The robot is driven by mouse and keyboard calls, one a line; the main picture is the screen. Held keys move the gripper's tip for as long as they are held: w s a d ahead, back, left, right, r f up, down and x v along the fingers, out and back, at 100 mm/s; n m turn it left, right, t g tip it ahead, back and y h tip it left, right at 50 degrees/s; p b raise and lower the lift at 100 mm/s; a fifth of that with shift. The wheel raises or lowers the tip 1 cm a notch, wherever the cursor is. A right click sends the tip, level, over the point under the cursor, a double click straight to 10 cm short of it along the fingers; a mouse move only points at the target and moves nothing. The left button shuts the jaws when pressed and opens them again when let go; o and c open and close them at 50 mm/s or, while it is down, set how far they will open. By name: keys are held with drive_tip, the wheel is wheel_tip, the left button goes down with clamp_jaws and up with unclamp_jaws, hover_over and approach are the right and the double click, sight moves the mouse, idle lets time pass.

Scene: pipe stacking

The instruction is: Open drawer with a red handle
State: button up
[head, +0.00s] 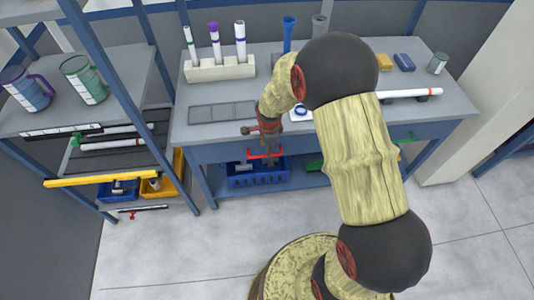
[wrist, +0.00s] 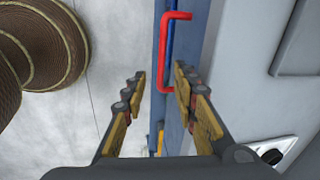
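The red handle (head: 263,155) is a bar on the front of the blue drawer (head: 232,153) under the grey worktop. In the wrist view the red handle (wrist: 165,60) stands out from the drawer's blue front, beyond my fingertips and near the gap between them. My gripper (head: 268,138) points down at the worktop's front edge, close to the handle. In the wrist view my gripper (wrist: 160,82) is open, its two fingers apart with nothing held between them. The drawer looks shut. Whether a finger touches the handle cannot be told.
A green handle (head: 405,138) is on the bench front at right. A blue bin (head: 255,172) sits on the lower shelf. The worktop carries a pipe rack (head: 220,69), a grey tray (head: 222,112) and a white pipe (head: 405,93). A shelf with mugs stands left. Floor in front is clear.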

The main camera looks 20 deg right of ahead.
drive_tip(key=shift+m, duration=0.6)
drive_tip(key=f+b, duration=0.1)
drive_tip(key=f, duration=0.1)
drive_tip(key=w+f, duration=0.1)
drive_tip(key=f, duration=0.2)
drive_tip(key=f+b, duration=0.1)
drive_tip(key=f, duration=0.1)
drive_tip(key=shift+w+d+f+b, duration=0.2)
drive_tip(key=shift+w+f+b, duration=0.1)
drive_tip(key=shift+w+f, duration=0.05)
clamp_jaws()
